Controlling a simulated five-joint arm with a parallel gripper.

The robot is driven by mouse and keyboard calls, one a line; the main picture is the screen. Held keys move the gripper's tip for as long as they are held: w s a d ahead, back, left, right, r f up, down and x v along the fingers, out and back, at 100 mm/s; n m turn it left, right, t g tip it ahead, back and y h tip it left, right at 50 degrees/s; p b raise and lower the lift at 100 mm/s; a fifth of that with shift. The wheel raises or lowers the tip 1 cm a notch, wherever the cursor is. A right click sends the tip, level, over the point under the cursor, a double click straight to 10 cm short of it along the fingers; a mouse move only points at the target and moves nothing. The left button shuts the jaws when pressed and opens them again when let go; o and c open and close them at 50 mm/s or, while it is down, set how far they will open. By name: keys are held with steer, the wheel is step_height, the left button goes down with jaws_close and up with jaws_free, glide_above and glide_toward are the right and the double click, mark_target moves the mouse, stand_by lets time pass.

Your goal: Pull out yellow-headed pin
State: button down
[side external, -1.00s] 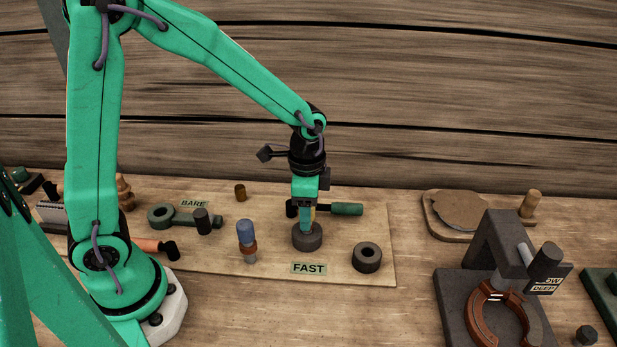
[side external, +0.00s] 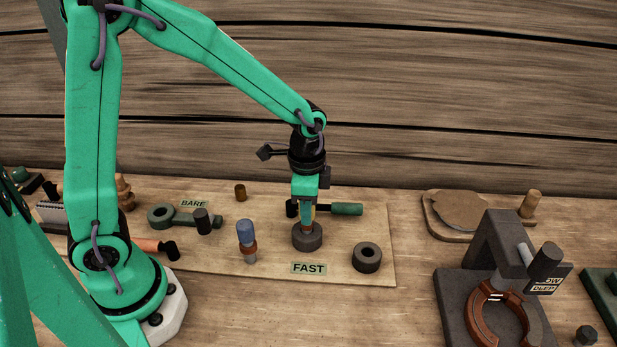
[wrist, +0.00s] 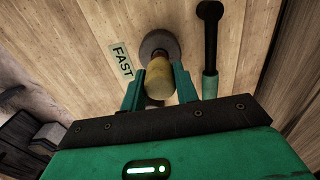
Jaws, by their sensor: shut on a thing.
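The yellow-headed pin (wrist: 158,82) stands upright with its lower end in a dark round collar (side external: 307,238) behind the FAST label. In the wrist view a reddish band shows between the yellow head and the collar (wrist: 160,42). My gripper (side external: 307,218) points straight down over the collar and is shut on the pin's head. In the wrist view the fingers of my gripper (wrist: 157,84) sit on both sides of the head. In the side view the fingers mostly hide the pin. The pin's lower end is hidden in the collar.
A green-handled tool (side external: 346,209) lies close behind. A dark clamp-like stand (side external: 486,257) is further right. Bare wood lies in front of the board.

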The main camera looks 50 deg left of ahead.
steer(key=shift+r, duration=1)
stand_by(0.8)
steer(key=shift+r, duration=3.15)
